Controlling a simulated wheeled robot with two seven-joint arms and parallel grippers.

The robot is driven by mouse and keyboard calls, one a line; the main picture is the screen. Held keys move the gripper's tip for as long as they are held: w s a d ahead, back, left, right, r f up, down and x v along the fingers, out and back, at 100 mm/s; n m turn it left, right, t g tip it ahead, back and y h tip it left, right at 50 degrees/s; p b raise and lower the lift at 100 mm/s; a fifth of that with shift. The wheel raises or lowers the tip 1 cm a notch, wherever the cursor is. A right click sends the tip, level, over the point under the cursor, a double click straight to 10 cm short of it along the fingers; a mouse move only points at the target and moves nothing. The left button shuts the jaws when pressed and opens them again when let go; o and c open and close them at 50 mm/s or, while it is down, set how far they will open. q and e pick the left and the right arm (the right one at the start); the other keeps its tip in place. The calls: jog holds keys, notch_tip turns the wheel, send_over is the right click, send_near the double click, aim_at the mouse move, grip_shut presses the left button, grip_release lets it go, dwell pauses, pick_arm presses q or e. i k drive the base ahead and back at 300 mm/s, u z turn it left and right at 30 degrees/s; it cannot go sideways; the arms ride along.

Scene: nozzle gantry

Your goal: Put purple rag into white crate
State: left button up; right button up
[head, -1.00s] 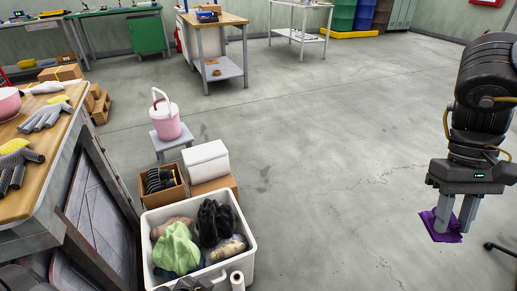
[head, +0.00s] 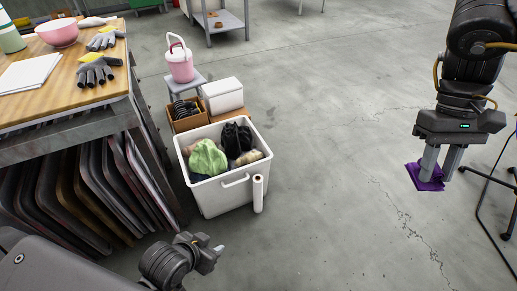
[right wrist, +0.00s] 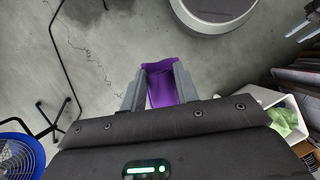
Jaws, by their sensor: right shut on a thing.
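The purple rag (head: 425,177) hangs between the fingers of my right gripper (head: 436,172), which is shut on it above the floor at the right of the head view. The right wrist view also shows the rag (right wrist: 161,82) between the two grey fingers (right wrist: 160,92). The white crate (head: 228,200) stands on the floor left of centre in the head view, well apart from the rag. It holds a green cloth, a black cloth and other crumpled cloths. The crate's edge also shows at the right of the right wrist view (right wrist: 300,125). My left gripper (head: 214,256) is at the bottom, in front of the crate; its opening is unclear.
A white roll (head: 258,193) stands against the crate's front. Behind the crate are a white box (head: 223,96), a brown box (head: 188,121) and a pink bucket (head: 181,66) on a stool. A workbench (head: 85,120) stands left. Open floor lies between crate and rag.

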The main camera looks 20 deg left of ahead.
aim_at(196, 142)
jog(key=u, duration=1.6)
